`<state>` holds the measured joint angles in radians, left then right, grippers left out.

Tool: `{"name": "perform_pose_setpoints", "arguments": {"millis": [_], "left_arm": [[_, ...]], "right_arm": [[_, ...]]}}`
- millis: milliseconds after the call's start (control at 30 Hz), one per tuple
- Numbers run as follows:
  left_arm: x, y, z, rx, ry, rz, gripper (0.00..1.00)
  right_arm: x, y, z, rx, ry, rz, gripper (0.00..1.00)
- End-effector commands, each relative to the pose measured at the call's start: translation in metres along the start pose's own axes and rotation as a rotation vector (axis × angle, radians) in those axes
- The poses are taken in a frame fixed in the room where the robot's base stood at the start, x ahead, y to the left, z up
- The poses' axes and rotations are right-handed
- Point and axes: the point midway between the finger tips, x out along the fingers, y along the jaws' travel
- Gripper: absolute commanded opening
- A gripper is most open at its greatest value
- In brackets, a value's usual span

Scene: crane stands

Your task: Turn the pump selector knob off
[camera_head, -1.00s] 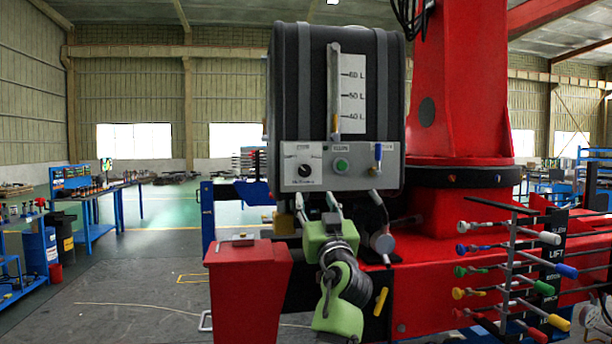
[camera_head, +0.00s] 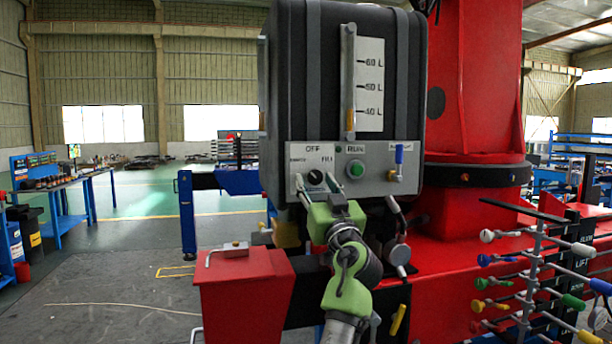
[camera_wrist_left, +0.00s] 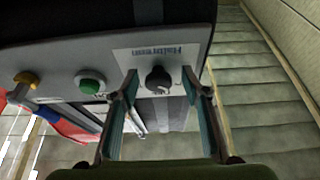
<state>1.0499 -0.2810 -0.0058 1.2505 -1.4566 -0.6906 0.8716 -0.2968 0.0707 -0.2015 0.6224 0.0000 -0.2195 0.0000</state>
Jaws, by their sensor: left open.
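The black pump selector knob (camera_head: 315,177) sits on the left of the grey control panel (camera_head: 376,185), below a white label with OFF at its top. Which mark the knob points to is too small to tell. The knob also shows in the left wrist view (camera_wrist_left: 158,80). My left gripper (camera_head: 319,184), with a green body, reaches up to the panel from below. It is open, with its two fingers (camera_wrist_left: 160,84) on either side of the knob in the wrist view. I cannot tell whether they touch it. My right gripper is out of view.
Right of the knob are a green button (camera_head: 356,169) and a blue-handled valve (camera_head: 399,155). The black tank (camera_head: 330,80) rises above the panel. A red box (camera_head: 245,290) stands lower left. Several coloured levers (camera_head: 540,270) stick out lower right.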

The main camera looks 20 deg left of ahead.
Motion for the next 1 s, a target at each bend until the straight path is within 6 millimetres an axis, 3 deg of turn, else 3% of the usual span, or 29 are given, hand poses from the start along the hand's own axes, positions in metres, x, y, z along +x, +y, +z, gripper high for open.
{"name": "perform_pose_setpoints", "arguments": {"millis": [367, 533, 1000], "left_arm": [[-0.0008, 0.0029, -0.0025, 0.000, 0.001, 0.001, 0.42], [-0.0007, 0.0028, -0.0024, 0.000, 0.001, 0.001, 0.04], [0.0001, 0.0015, -0.0038, 0.076, 0.001, 0.033, 0.04]], "right_arm": [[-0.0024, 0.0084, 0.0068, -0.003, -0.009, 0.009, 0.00], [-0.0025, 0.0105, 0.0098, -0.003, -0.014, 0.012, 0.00], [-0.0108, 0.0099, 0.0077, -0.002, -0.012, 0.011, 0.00]]}}
